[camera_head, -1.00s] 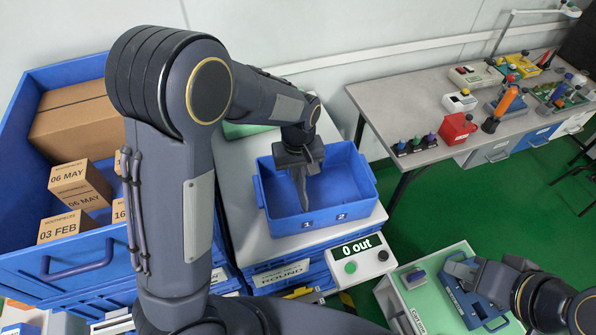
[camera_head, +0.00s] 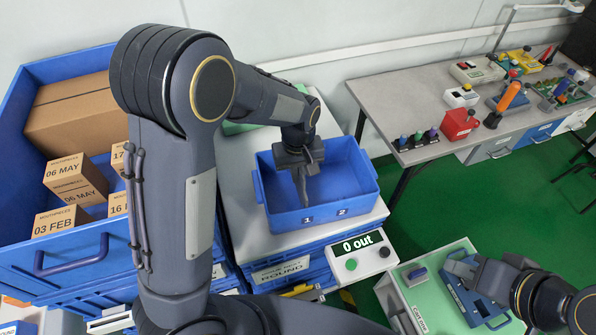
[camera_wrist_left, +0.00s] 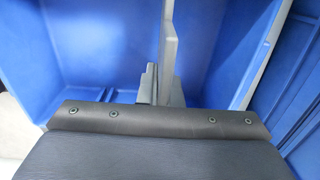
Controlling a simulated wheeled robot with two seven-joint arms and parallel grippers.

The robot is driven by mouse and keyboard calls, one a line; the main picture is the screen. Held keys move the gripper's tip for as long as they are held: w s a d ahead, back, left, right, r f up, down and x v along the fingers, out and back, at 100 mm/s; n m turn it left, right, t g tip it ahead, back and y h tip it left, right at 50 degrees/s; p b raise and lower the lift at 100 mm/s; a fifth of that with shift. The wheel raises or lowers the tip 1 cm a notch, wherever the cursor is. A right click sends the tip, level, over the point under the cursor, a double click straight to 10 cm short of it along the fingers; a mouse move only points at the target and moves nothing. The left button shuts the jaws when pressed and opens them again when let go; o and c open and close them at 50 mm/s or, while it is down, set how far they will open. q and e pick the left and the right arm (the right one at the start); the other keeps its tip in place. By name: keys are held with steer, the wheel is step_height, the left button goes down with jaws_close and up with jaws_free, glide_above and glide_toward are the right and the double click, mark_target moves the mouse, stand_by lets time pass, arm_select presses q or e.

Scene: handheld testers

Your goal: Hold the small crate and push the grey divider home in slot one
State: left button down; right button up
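The small blue crate (camera_head: 268,214) stands on a pale surface in the middle of the head view, with labels 1 and 2 on its front wall. My left gripper (camera_head: 299,162) points down into it from above. It is shut on the grey divider (camera_head: 303,188), a thin upright plate inside the crate near label 1. In the left wrist view the divider (camera_wrist_left: 167,45) runs away from the gripper. Whether its lower edge sits in slot one is hidden. My right gripper (camera_head: 463,269) is at the lower right, away from the crate; its fingers are unclear.
A display box (camera_head: 365,258) reading "0 out" stands in front of the crate. A blue plate (camera_head: 480,305) lies on a green-topped unit under my right gripper. A large blue bin (camera_head: 60,258) with cartons is at left; a grey bench (camera_head: 410,87) stands behind right.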

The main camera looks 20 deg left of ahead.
arm_select(q)
steer(key=shift+f+b, duration=1)
steer(key=shift+f, duration=0.45)
stand_by(0.3)
steer(key=c, duration=1.5)
jaws_free()
steer(key=shift+c, duration=0.2)
steer(key=shift+r, duration=0.15)
step_height(320, 180, up, 8)
steer(key=shift+f, duration=0.2)
